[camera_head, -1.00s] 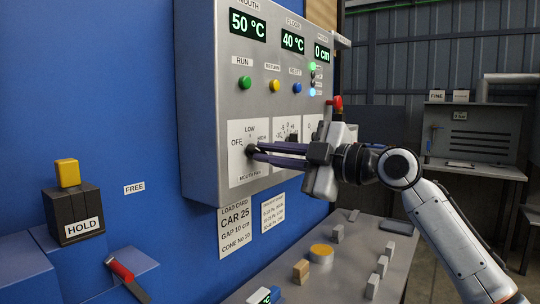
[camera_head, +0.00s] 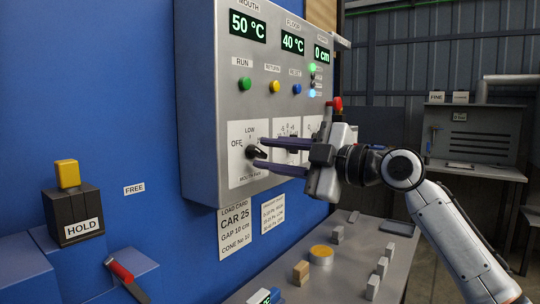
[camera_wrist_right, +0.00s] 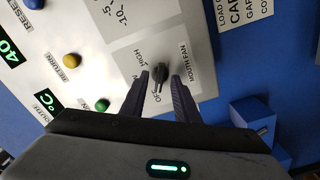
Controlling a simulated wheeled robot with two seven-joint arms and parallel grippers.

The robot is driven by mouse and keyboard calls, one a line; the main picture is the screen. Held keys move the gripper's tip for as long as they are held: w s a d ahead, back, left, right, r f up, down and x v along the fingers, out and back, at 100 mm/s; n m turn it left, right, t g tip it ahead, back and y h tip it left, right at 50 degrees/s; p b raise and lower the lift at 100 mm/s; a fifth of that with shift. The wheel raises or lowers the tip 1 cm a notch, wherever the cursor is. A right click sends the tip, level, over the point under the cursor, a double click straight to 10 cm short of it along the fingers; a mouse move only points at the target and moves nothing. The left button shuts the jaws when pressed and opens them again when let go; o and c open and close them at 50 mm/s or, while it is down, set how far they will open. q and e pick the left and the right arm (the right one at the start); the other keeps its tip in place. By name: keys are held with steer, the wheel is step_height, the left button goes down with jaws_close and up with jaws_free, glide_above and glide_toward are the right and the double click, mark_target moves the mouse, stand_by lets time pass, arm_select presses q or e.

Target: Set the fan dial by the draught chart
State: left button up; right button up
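The mouth fan dial (camera_head: 251,152) is a black knob on a white plate low on the grey control panel, marked OFF, LOW and HIGH. It also shows in the wrist view (camera_wrist_right: 158,76), with a light mark at its end toward OFF. My right gripper (camera_head: 257,152) is open, its dark fingers apart on either side of the knob; in the wrist view (camera_wrist_right: 160,82) gaps show between the knob and both fingers. A small card (camera_head: 272,213) below the panel looks like the draught chart; its lines are too small to read surely. My left gripper is out of view.
Displays on the panel (camera_head: 200,100) read 50 °C, 40 °C and 0 cm, above green, yellow and blue buttons. A load card (camera_head: 234,232) reads CAR 25. A bench (camera_head: 340,275) with small blocks stands below. A HOLD box (camera_head: 72,212) and red-handled lever (camera_head: 121,271) are left.

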steer(key=b+v, duration=0.1)
steer(key=v, duration=0.9)
